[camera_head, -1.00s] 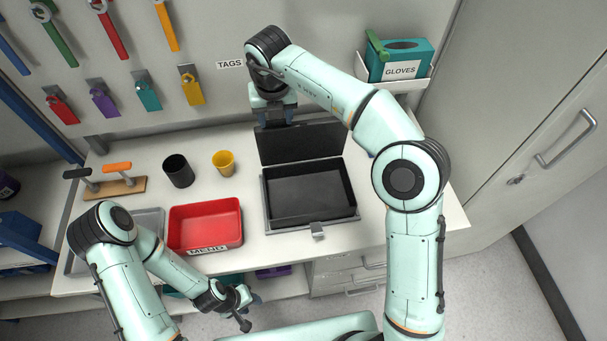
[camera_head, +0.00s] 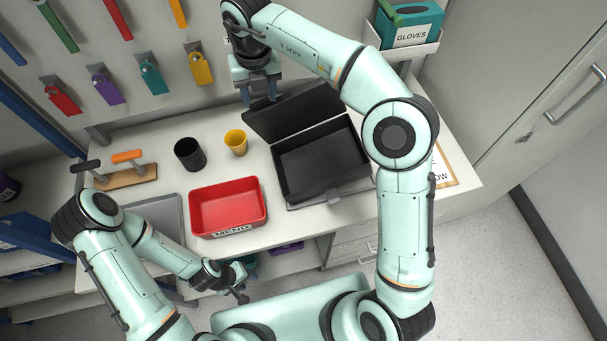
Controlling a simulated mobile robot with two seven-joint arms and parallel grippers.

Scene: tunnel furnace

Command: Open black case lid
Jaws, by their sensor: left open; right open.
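The black case (camera_head: 322,160) sits on the white bench with its inside showing and empty. Its lid (camera_head: 290,112) is raised and leans back behind the case body. My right gripper (camera_head: 260,96) is behind and at the left corner of the lid, pointing down, with its fingers apart. I cannot tell whether it touches the lid. My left gripper (camera_head: 242,287) is in front of the bench's front edge, below the red bin, holding nothing that I can see.
A red bin (camera_head: 228,207) stands left of the case. A black cup (camera_head: 189,154) and a yellow cup (camera_head: 236,142) stand behind it. A glove box (camera_head: 408,25) is on a shelf at the upper right. A grey tray (camera_head: 165,215) lies at the left.

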